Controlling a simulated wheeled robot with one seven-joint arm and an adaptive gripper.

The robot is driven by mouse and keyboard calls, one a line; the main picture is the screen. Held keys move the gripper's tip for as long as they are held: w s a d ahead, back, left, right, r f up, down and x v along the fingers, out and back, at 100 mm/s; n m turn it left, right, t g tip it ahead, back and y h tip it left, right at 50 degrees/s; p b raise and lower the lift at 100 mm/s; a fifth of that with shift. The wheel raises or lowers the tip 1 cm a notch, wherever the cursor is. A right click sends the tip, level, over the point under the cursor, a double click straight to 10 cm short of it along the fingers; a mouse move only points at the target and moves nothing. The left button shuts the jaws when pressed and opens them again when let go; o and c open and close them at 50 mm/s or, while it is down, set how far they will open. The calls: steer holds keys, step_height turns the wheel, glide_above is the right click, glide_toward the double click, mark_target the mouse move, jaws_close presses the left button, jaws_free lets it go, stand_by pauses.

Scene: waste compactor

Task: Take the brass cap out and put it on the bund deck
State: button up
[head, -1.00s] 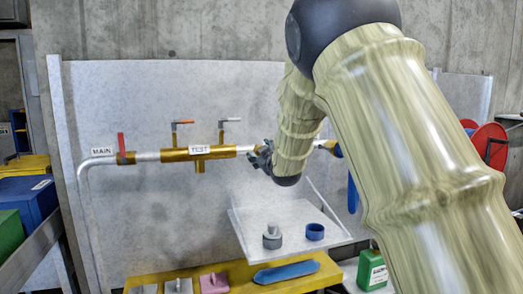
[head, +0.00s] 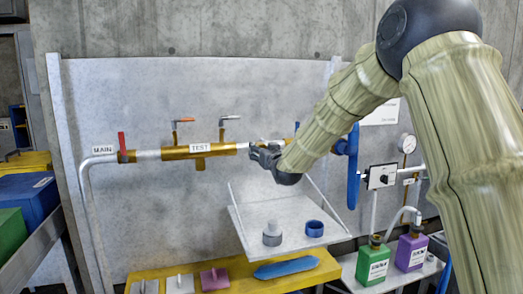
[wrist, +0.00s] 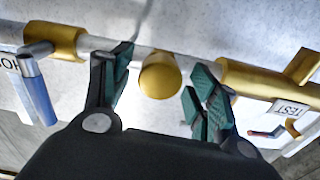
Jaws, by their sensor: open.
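A round brass piece, likely the brass cap (wrist: 160,77), faces the wrist camera at the pale pipe, between my fingers. My gripper (wrist: 158,88) is open, with a dark green-padded finger on each side of it. Clear gaps show between the piece and both fingers, and I see no contact. In the head view my gripper (head: 262,153) is at the pipe, just right of the TEST fitting (head: 200,149), and hides the cap there. No surface is labelled as the bund deck, so I cannot tell which one it is.
Below my gripper is a white tray (head: 250,222) with a grey stepped piece (head: 272,235) and a blue ring (head: 314,229). A yellow bench (head: 230,280) below holds several small items. Green (head: 373,263) and purple (head: 411,252) containers stand right. Valve handles rise left of my gripper.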

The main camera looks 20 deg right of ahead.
steer(key=m, duration=0.5)
steer(key=shift+c, duration=0.2)
steer(key=c, duration=1.1)
steer(key=shift+n, duration=0.6)
